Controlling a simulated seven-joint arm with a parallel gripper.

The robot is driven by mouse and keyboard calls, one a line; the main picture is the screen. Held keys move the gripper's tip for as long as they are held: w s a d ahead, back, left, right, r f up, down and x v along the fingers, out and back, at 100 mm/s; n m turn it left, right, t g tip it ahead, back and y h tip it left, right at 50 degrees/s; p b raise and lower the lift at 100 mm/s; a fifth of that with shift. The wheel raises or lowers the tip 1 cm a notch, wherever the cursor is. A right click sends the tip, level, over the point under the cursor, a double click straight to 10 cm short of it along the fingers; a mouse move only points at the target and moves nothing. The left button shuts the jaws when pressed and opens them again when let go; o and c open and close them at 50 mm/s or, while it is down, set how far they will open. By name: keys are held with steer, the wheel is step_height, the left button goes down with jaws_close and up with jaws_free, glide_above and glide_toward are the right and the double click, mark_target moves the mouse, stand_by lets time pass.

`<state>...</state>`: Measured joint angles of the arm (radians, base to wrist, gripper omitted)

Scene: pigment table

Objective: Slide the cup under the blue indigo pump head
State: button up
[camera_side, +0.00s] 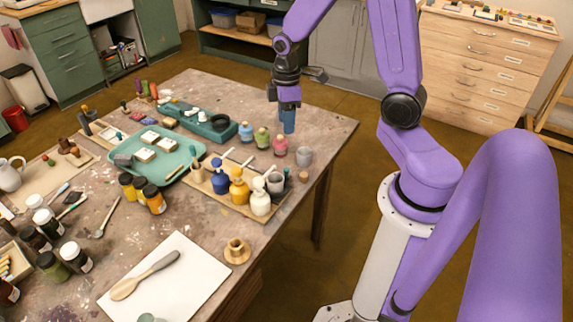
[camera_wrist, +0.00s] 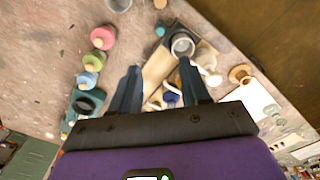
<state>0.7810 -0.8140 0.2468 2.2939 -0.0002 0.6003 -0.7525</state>
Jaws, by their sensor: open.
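A grey cup (camera_side: 275,183) stands upright on the wooden board (camera_side: 233,203), beside the white pump bottle (camera_side: 260,203); the wrist view shows this cup (camera_wrist: 182,46) from above, ahead of the right finger. The blue indigo pump bottle (camera_side: 220,181) stands at the far left of the pump row, with the ochre pump bottle (camera_side: 239,192) between it and the white one. In the wrist view, part of the blue bottle (camera_wrist: 172,98) shows between the fingers. My gripper (camera_side: 289,129) is open and empty, pointing down above the table, behind the pumps; it also shows in the wrist view (camera_wrist: 160,67).
A second grey cup (camera_side: 304,156) stands off the board, near the table's right edge. Pink (camera_side: 280,147), green (camera_side: 262,138) and blue (camera_side: 245,132) jars stand behind the board. A teal tray (camera_side: 185,168) lies left of the pumps. The far right table corner is clear.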

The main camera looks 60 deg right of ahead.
mark_target(286, 169)
step_height(286, 169, down, 16)
steer(key=shift+f, duration=0.1)
stand_by(0.7)
jaws_close()
